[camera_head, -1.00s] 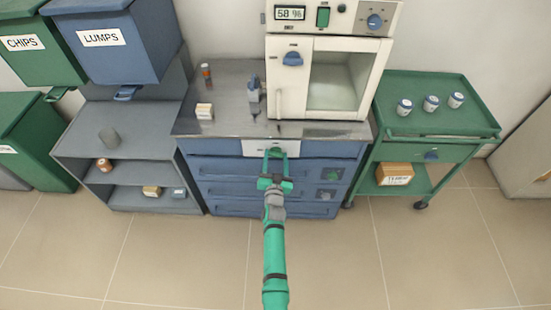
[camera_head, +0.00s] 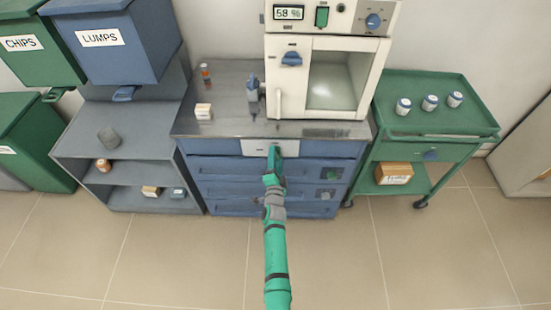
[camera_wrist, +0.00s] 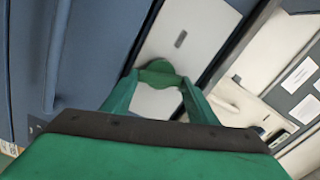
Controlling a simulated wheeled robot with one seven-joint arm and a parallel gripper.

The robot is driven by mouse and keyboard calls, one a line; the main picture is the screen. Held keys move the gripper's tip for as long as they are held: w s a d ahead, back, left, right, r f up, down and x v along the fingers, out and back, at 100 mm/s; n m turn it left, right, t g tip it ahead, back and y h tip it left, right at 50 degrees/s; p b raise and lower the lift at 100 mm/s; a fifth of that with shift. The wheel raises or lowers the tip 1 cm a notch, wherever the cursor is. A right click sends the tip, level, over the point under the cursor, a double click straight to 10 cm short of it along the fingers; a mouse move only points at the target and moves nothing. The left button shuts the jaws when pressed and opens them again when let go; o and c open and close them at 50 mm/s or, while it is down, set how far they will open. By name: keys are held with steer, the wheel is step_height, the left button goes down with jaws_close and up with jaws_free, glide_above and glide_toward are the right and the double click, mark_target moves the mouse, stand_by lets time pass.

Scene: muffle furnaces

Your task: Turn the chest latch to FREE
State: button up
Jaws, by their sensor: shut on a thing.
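The blue chest (camera_head: 225,168) stands under the steel worktop, with a pale latch plate (camera_head: 255,147) at its top middle. The plate also shows, tilted, in the wrist view (camera_wrist: 200,30), with a small dark slot on it. My gripper (camera_head: 276,152) reaches the right part of this plate. In the wrist view its green fingers (camera_wrist: 157,75) converge at the plate and are shut on the latch.
A cream furnace (camera_head: 386,85) stands on the worktop, above and right of my gripper. A green trolley (camera_head: 440,120) with several small jars is at right. A grey shelf unit (camera_head: 75,145) is at left. The floor in front is clear.

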steer(key=shift+f+m, duration=0.15)
steer(key=shift+m, duration=1.85)
steer(key=o, duration=1)
steer(key=shift+o, duration=0.2)
steer(key=shift+s, duration=0.1)
steer(key=s, duration=1)
steer(key=shift+s, duration=0.35)
